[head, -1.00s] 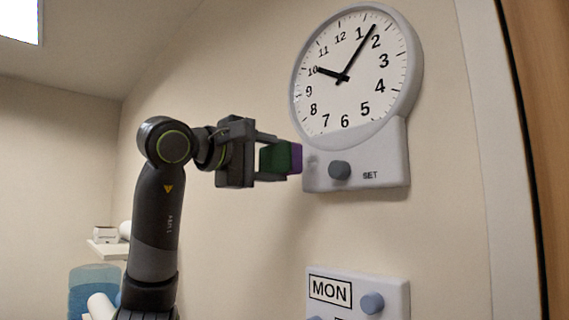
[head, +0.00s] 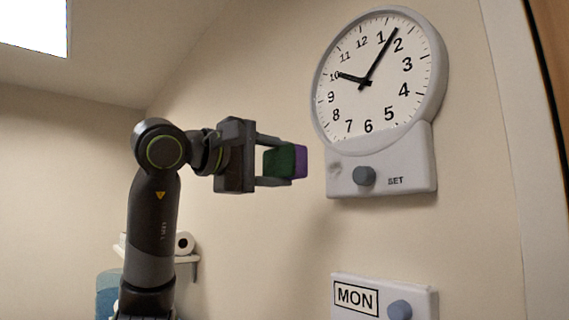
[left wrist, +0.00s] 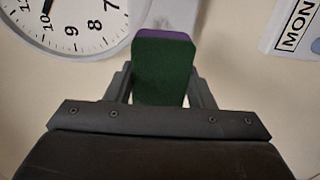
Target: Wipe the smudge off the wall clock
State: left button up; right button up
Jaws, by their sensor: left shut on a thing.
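A faint grey smudge (head: 335,168) shows on the panel left of the knob. My left gripper (head: 286,163) is shut on a green and purple sponge (head: 280,160), purple face toward the clock. In the head view a gap of wall shows between sponge and panel. In the left wrist view the sponge (left wrist: 162,72) covers part of the panel (left wrist: 172,14), beside the clock face (left wrist: 85,25). My right gripper is not in view.
A second white wall panel (head: 385,283) marked MON, with a blue-grey knob (head: 400,309), is mounted below the clock. A door frame (head: 515,120) stands at the right. A small shelf (head: 187,259) with a white roll (head: 185,243) is behind my left arm.

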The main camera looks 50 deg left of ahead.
aim_at(328, 170)
pick_arm(q)
jog(key=shift+w, duration=0.25)
jog(key=shift+w+r+p, duration=0.1)
jog(key=shift+w+p, duration=0.3)
jog(key=shift+w+d+p, duration=0.15)
jog(key=shift+w+p, duration=0.6)
jog(key=shift+w, duration=0.7)
jog(key=shift+w+d+p, duration=0.15)
jog(key=shift+w+p, duration=0.55)
jog(key=shift+w, duration=0.7)
jog(key=shift+w+d, duration=0.1)
jog(key=shift+w, duration=0.95)
